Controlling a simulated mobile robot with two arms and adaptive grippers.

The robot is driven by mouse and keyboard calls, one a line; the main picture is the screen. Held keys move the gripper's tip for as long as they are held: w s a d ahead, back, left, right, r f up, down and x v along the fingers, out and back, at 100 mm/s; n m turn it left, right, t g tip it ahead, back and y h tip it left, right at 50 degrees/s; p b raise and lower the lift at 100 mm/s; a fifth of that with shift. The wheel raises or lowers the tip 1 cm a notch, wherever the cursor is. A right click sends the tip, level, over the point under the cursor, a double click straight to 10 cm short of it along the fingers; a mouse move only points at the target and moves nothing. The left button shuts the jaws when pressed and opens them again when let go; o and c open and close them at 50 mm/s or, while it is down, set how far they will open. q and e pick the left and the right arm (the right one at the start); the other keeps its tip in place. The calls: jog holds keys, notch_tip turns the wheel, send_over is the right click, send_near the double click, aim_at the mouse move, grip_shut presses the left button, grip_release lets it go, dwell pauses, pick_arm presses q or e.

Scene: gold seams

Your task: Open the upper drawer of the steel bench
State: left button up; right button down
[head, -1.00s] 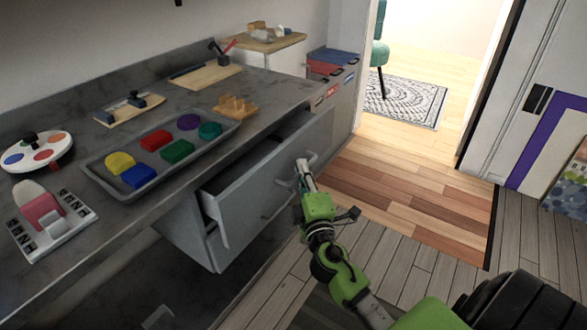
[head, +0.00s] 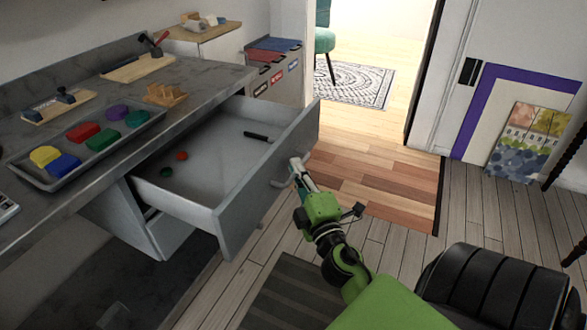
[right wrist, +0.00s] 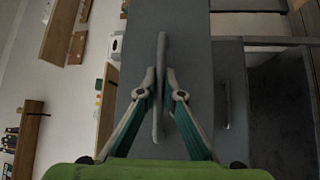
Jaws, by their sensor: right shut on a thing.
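The steel bench (head: 215,78) stands on the left in the head view, with its upper drawer (head: 268,178) pulled far out. Inside lie a dark bar-shaped item (head: 258,137), a small red piece (head: 181,156) and a small green piece (head: 166,171). My right gripper (head: 297,168) is at the drawer front, shut on its bar handle (head: 279,183). In the right wrist view, the fingers (right wrist: 161,78) stand on both sides of the upright-looking handle (right wrist: 160,115). A second handle (right wrist: 225,103) shows to the right there. My left gripper is not in view.
A grey tray (head: 148,127) of coloured pieces and wooden boards (head: 138,67) are on the bench top. Open plank floor (head: 385,215) lies right of the drawer. A doorway is at the back, and a patterned panel (head: 528,140) leans at the right wall.

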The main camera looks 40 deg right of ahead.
dwell(0.3)
jog(key=c, duration=2.2)
grip_release()
jog(key=shift+o, duration=0.2)
